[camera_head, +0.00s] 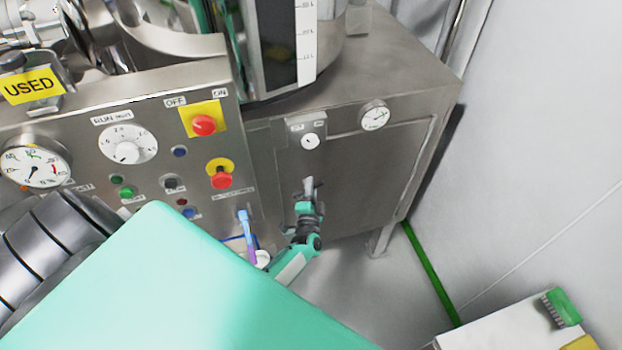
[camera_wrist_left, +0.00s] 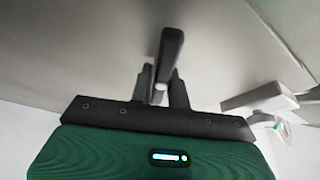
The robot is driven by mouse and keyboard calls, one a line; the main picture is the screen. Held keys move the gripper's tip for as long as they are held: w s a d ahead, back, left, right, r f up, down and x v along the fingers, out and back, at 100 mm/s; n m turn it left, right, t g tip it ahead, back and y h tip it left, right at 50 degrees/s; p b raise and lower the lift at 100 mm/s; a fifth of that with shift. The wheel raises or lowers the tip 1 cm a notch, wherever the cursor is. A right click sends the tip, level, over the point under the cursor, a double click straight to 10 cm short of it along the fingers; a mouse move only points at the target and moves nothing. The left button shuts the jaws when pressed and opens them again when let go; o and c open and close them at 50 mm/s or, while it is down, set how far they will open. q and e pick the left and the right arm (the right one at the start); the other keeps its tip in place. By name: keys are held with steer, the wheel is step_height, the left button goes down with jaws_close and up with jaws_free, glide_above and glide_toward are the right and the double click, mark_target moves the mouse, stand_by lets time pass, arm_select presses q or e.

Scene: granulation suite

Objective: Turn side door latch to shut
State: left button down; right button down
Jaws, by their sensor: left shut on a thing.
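The side door (camera_head: 372,165) is a grey steel panel on the right part of the machine cabinet. Its latch (camera_head: 309,184) is a small grey handle near the door's left edge. In the head view my left gripper (camera_head: 306,196) is at the latch, reaching up from below. In the left wrist view the latch handle (camera_wrist_left: 168,52) is a dark bar standing between the two fingers of my left gripper (camera_wrist_left: 162,82), which is shut on it. My arm and fingers hide part of the latch. My right gripper is not in view.
A control panel (camera_head: 75,135) with dials, buttons and a red emergency stop (camera_head: 221,178) is left of the door. A blue and purple item (camera_head: 246,230) hangs close left of my gripper. A white table with a green brush (camera_head: 563,307) stands at lower right. Floor between is clear.

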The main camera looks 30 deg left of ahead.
arm_select(q)
steer(key=shift+m+g+p, duration=0.3)
steer(key=shift+m+p, duration=0.05)
steer(key=shift+m, duration=0.45)
steer(key=shift+f+m+g+h, duration=0.25)
steer(key=shift+m+g+h, duration=0.2)
steer(key=shift+m, duration=0.85)
steer(key=c, duration=1.4)
jaws_free()
